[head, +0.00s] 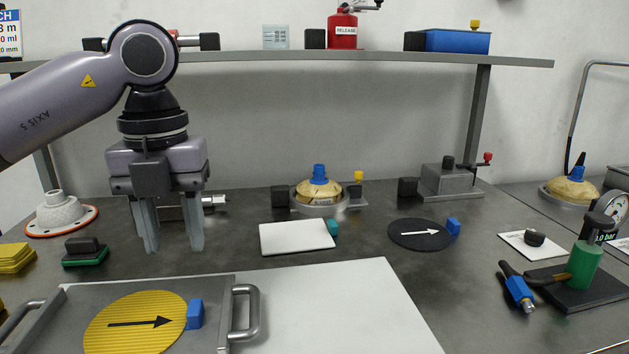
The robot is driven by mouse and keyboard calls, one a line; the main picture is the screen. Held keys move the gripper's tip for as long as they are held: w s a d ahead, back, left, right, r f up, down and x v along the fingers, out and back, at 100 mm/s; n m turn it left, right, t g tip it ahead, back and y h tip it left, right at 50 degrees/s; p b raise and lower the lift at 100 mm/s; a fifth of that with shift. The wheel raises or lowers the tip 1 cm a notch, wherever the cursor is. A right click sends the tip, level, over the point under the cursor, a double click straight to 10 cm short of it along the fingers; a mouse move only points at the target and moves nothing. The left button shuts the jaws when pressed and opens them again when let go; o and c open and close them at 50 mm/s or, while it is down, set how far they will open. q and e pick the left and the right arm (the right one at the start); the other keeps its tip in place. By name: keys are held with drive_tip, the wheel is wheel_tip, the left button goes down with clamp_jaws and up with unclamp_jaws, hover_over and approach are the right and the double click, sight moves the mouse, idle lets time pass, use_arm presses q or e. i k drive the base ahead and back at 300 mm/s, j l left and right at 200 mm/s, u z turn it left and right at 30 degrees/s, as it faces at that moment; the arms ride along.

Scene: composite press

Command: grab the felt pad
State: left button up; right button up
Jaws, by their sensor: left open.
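A flat white rectangular pad (297,237) with a teal block (333,228) at its right edge lies on the dark bench; it looks most like the felt pad. My left gripper (173,247) is open and empty, fingers pointing down, to the left of the white pad and apart from it. My right gripper is not in view.
A grey tray (225,310) with handles holds a yellow disc (135,322) with an arrow and a blue block. A white sheet (345,300) lies beside it. A black disc (408,241) lies right of the pad. A green-and-black block (85,252) sits left. A shelf (360,57) runs above.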

sight(296, 236)
drive_tip(key=k, duration=0.95)
